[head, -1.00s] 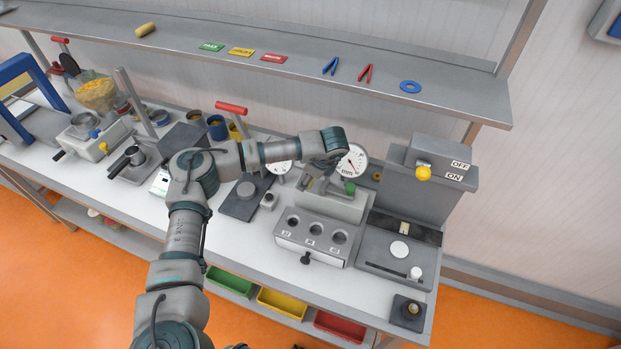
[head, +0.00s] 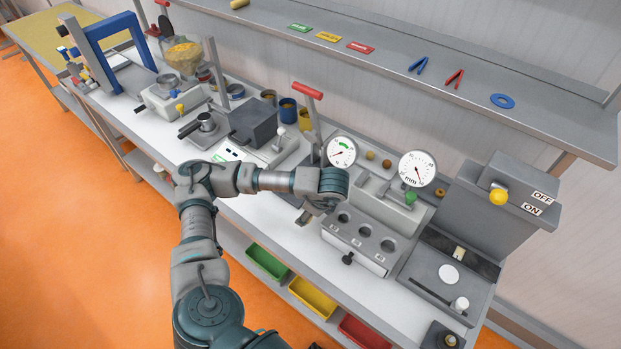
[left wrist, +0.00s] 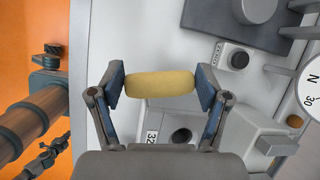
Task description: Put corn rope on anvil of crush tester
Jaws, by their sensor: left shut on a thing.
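My left gripper (left wrist: 160,86) is shut on the corn rope (left wrist: 160,85), a yellow rounded cylinder held crosswise between its two fingertips in the left wrist view. The crush tester has a red lever (head: 308,90) and a white dial (head: 341,152). The dial also shows at the right edge of the left wrist view (left wrist: 312,92). Its round grey anvil (left wrist: 254,9) lies at the top of that view, on a dark grey base (left wrist: 207,15), apart from the rope.
A grey block with three holes (head: 358,240) and an mm dial gauge (head: 417,169) stand right of my wrist. A small button box (left wrist: 235,58) lies near the anvil. A grey machine with a yellow knob (head: 499,197) is further right. A shelf (head: 430,62) runs behind.

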